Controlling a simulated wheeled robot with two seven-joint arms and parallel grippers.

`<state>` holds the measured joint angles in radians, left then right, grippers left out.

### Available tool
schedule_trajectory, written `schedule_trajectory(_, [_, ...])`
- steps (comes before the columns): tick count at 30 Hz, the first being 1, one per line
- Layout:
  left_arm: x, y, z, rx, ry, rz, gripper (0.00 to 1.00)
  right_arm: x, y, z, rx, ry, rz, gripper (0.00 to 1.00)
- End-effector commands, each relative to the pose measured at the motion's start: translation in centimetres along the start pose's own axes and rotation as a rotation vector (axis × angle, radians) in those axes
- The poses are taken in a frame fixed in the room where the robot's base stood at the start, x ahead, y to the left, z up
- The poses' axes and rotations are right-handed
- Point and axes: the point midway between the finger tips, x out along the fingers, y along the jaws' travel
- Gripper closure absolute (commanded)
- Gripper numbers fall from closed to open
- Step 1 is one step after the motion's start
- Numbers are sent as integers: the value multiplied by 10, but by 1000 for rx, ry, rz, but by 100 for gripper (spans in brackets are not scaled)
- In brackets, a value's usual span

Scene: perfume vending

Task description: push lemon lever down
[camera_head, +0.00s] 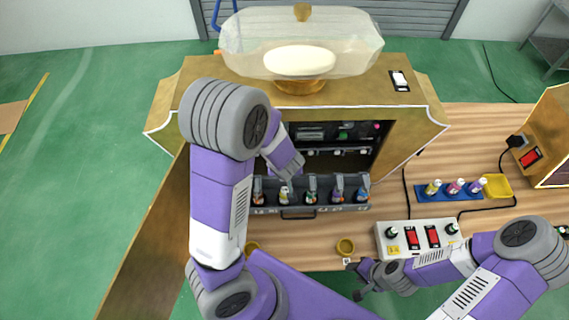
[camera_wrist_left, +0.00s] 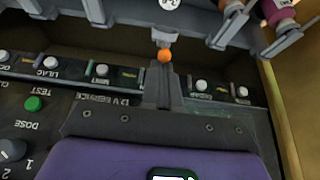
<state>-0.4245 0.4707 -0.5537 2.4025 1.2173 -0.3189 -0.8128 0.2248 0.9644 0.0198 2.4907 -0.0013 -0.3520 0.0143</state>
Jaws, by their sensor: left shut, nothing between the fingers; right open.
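In the head view, my left gripper (camera_head: 284,158) reaches into the open front of the vending machine (camera_head: 240,95), above the bottle rack (camera_head: 325,212). Its fingertips are hard to make out there. In the left wrist view its closed fingers (camera_wrist_left: 162,88) point at a small orange ball (camera_wrist_left: 165,55), very close to it; I cannot tell if they touch. White knobs (camera_wrist_left: 101,70) line the panel on both sides, with a readable LILAC label. I cannot read a lemon label, so the lemon lever is not certain. My right gripper (camera_head: 365,282) is open and empty at the table's front.
Several bottles (camera_head: 311,197) stand in the rack below the panel. A small yellow cup (camera_head: 345,246) and a white switch box (camera_head: 390,243) stand in front. A blue tray (camera_head: 435,196) with bottles and a yellow tray (camera_head: 497,186) are at the right.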

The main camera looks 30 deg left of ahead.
Motion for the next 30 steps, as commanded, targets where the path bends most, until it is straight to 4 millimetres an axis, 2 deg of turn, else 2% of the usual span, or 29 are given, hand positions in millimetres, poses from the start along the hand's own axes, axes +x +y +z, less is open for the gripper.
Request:
schedule_trajectory(10, [2, 0, 15, 2, -1, 1, 100, 8, 3, 0, 0, 0, 0, 57])
schedule_trajectory(22, [1, 0, 17, 1, 0, 1, 100, 8, 3, 0, 0, 0, 0, 57])
schedule_trajectory(30, [5, 0, 30, 2, -1, 1, 100, 16, 6, -1, 0, 0, 0, 57])
